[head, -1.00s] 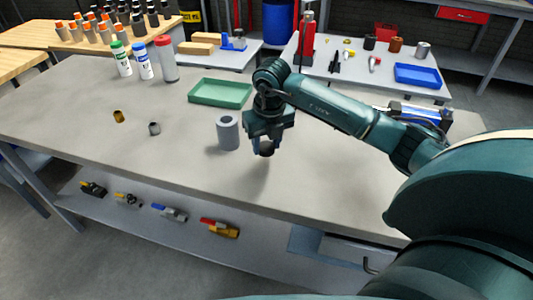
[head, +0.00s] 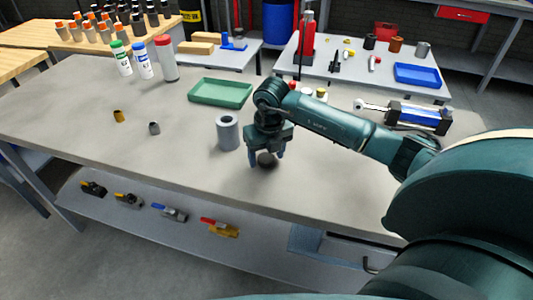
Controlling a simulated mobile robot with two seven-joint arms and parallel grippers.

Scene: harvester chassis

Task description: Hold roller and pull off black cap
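The roller is a grey upright cylinder (head: 228,135) standing on the grey workbench, with a dark round hole in its top. The black cap (head: 266,160) is a small dark round piece right of the roller, low at the table surface. My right gripper (head: 267,157) points down over the cap, with its two fingers spread to either side and gaps showing between them and the cap. It is just right of the roller and apart from it. My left gripper is not in view.
A green tray (head: 220,92) lies behind the roller. Two small fittings, one brass (head: 118,116) and one grey (head: 154,128), lie to the left. A blue and black cylinder device (head: 418,117) lies at right behind my arm. The front left of the bench (head: 110,150) is clear.

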